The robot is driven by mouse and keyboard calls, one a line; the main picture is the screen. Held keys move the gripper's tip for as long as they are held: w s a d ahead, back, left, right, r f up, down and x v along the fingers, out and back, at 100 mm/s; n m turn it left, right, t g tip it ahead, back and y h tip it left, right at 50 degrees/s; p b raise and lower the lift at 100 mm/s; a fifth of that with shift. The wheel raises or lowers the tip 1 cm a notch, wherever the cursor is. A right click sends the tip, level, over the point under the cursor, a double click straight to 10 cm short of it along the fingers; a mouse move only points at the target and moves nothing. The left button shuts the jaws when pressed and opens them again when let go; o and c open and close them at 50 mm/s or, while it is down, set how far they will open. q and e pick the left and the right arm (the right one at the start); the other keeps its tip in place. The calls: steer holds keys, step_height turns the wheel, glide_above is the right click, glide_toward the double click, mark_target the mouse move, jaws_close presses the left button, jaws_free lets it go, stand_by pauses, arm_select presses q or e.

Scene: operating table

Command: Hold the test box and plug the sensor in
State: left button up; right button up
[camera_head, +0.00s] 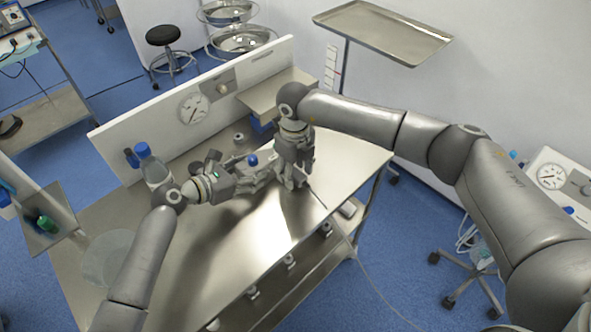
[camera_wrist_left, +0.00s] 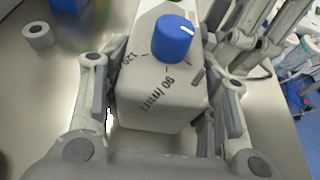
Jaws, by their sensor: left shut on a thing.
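The test box is a white box with a blue knob and a printed dial; in the left wrist view the box (camera_wrist_left: 160,98) sits between my left fingers. In the head view its blue knob (camera_head: 252,160) shows over the table's middle. My left gripper (camera_head: 258,176) is shut on the box. My right gripper (camera_head: 294,178) points down close to the right of the box, and its fingers also show at the top right of the left wrist view (camera_wrist_left: 250,40). A thin pale cable (camera_head: 352,243) runs from near its fingertips off the table. I cannot make out the sensor.
The steel table (camera_head: 262,232) is clear in front. A back panel with a gauge (camera_head: 193,108) and a shelf (camera_head: 275,92) stand behind. A blue-capped bottle (camera_head: 153,168) stands at left. A small grey ring (camera_wrist_left: 38,35) lies beside the box.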

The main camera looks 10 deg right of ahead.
step_height(320, 180, up, 12)
stand_by(0.7)
arm_select(q)
steer(key=o, duration=1.3)
steer(key=shift+a, duration=0.1)
